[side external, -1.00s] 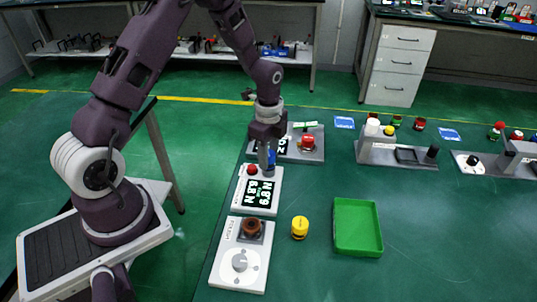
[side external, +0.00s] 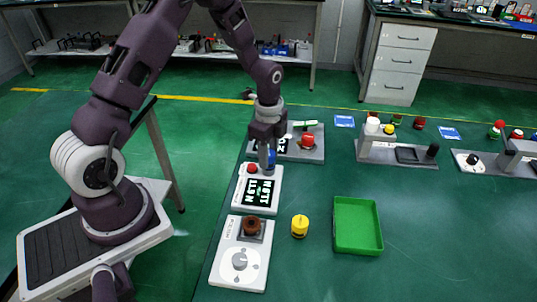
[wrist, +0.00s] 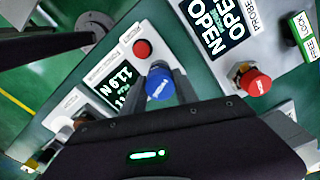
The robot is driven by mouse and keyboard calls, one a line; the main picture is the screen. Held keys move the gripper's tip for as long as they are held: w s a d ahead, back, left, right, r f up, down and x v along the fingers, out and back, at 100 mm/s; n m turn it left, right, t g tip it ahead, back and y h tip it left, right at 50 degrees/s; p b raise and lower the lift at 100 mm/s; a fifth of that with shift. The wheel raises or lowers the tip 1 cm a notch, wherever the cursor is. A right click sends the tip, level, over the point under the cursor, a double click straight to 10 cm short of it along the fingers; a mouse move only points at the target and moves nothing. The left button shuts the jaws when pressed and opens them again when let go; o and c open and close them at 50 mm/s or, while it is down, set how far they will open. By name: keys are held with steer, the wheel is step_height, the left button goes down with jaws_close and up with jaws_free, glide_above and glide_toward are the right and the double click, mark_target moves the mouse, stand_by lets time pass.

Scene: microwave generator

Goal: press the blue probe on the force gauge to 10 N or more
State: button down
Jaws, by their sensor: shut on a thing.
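The force gauge (side external: 276,181) is a white box on the table, with a black display (side external: 260,192) and a red button (side external: 252,168). In the wrist view the display (wrist: 112,89) reads about 11 N; the decimal is hard to read. The blue probe (side external: 271,157) stands at the gauge's far end, and its round blue top shows in the wrist view (wrist: 159,84). My gripper (side external: 267,163) points down and is shut on the blue probe, with a finger on each side of it. The probe's lower tip and its contact are hidden.
Behind the gauge is a grey unit with a red knob (side external: 308,140) and an "OPEN" display (wrist: 211,26). In front is a white dial box (side external: 239,262) with a brown knob. A yellow cylinder (side external: 300,227) and green tray (side external: 358,246) stand to the right.

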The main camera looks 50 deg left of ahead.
steer(key=shift+r, duration=3.5)
steer(key=s+d+r+n, duration=0.2)
steer(key=d+n, duration=0.3)
steer(key=n, duration=0.9)
steer(key=shift+s+d+r, duration=0.15)
steer(key=shift+s+r, duration=0.05)
steer(key=shift+s, duration=0.65)
